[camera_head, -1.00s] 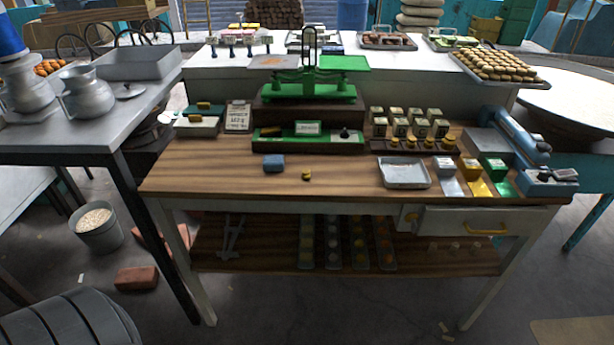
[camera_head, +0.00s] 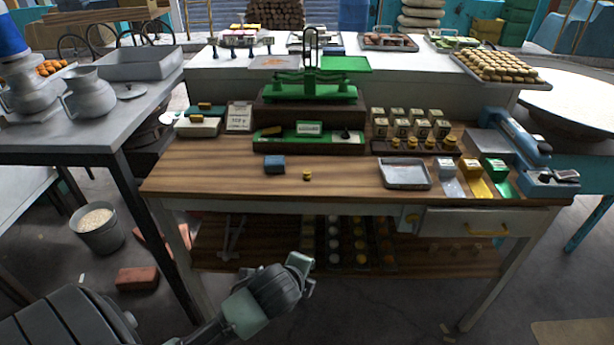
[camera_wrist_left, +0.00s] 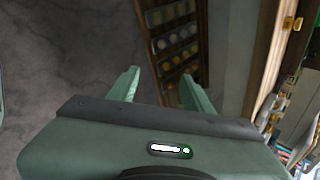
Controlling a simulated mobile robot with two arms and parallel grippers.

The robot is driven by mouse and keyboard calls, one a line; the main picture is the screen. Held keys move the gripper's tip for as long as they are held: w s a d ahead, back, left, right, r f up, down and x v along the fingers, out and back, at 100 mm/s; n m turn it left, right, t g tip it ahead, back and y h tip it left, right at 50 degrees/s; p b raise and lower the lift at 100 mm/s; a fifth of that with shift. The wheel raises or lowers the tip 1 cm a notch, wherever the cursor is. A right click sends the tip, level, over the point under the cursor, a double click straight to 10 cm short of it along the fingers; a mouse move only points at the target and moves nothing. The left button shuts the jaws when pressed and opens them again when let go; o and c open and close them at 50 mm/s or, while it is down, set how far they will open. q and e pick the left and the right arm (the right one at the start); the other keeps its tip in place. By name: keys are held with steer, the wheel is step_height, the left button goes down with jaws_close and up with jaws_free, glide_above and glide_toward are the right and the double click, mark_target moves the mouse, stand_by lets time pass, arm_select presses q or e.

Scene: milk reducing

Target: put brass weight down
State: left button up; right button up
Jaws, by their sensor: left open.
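A small brass weight (camera_head: 307,175) stands on the bare wood of the table (camera_head: 230,180), right of a blue block (camera_head: 274,165). Several larger brass weights (camera_head: 412,143) stand in a rack farther back to the right. My left gripper (camera_head: 305,273) is in front of the table's front edge and below its top, apart from the small weight. In the left wrist view its two fingers (camera_wrist_left: 159,76) are spread with nothing between them. The small weight cannot be made out in that view. My right gripper is not in view.
A green balance scale (camera_head: 312,85) stands at the table's back. A metal tray (camera_head: 405,175) lies right of the weight, near coloured packets and a blue device (camera_head: 525,140). A drawer (camera_head: 465,222) and a lower shelf (camera_head: 270,258) are below. The front left tabletop is clear.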

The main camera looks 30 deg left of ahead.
arm_select(q)
steer(key=w+a+r+m+t+y, duration=0.25)
steer(key=w+a+r+m, duration=0.35)
steer(key=w, duration=0.3)
steer(key=m+t, duration=0.2)
steer(key=m, duration=0.7)
glide_toward(306, 174)
steer(key=w, duration=0.2)
steer(key=shift+w+a+f, duration=0.6)
steer(key=shift+a+f, duration=0.05)
steer(key=shift+a, duration=0.05)
steer(key=shift+p+x, duration=0.4)
steer(key=shift+x, duration=2.65)
steer(key=shift+d+f, duration=0.1)
steer(key=shift+d, duration=0.05)
jaws_close()
